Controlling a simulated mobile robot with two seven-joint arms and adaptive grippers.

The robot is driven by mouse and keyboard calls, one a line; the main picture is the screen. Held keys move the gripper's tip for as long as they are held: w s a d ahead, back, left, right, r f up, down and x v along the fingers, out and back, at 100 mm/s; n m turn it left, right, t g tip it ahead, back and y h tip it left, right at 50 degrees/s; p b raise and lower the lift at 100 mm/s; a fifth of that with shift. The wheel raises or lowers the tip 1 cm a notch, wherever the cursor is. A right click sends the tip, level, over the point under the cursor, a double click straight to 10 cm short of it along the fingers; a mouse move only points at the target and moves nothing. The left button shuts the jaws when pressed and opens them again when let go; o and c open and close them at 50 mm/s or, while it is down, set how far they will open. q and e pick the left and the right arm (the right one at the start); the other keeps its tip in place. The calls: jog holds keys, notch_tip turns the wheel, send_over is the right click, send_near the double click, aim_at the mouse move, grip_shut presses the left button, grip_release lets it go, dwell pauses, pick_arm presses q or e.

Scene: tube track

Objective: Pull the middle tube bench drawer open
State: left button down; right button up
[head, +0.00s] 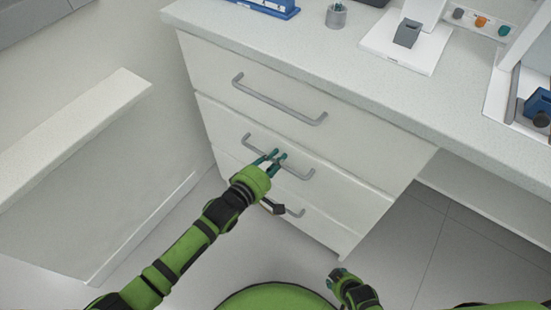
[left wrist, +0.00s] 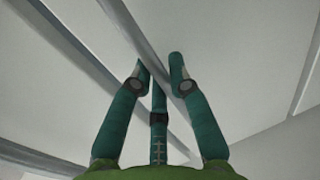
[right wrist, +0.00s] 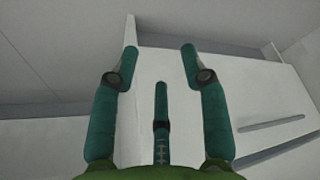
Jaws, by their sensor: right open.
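The white middle drawer (head: 340,192) sits between an upper and a lower drawer in the bench; its front looks about flush with theirs. Its grey bar handle (head: 298,172) runs across the front. My left gripper (head: 272,158) is at this handle, left of its middle. In the left wrist view the handle (left wrist: 132,32) passes diagonally between the left gripper's fingers (left wrist: 160,66), which are drawn in close on it. My right gripper (head: 334,276) is low in front of the bench, away from the drawers. It is open and empty in the right wrist view (right wrist: 160,55).
The top drawer (head: 235,65) and its handle (head: 280,104) are above; the bottom handle (head: 292,212) is partly hidden by my left arm. A pale ledge (head: 75,130) stands at the left. The floor (head: 420,250) right of the drawers is clear.

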pick_arm(q)
jog(key=shift+s, duration=0.1)
pick_arm(e)
jog(key=shift+r, duration=0.1)
pick_arm(q)
jog(key=f+p+v, duration=0.2)
jog(key=p+v, duration=0.1)
jog(key=v, duration=0.8)
jog(key=f+p+v, duration=0.2)
jog(key=p+v, duration=0.1)
jog(key=v, duration=0.8)
jog(key=a+f+p+v, duration=0.1)
jog(key=f+p+v, duration=0.1)
jog(key=v, duration=0.9)
jog(key=shift+s+a+f+p, duration=0.2)
jog(key=shift+s+p, duration=0.25)
jog(key=shift+s, duration=0.15)
pick_arm(e)
jog(key=s+d+r+g, duration=0.2)
jog(key=s+g, duration=0.1)
jog(key=s, duration=1.3)
jog(key=shift+s, duration=0.1)
pick_arm(q)
jog(key=c, duration=1.2)
grip_release()
jog(key=shift+o, duration=0.2)
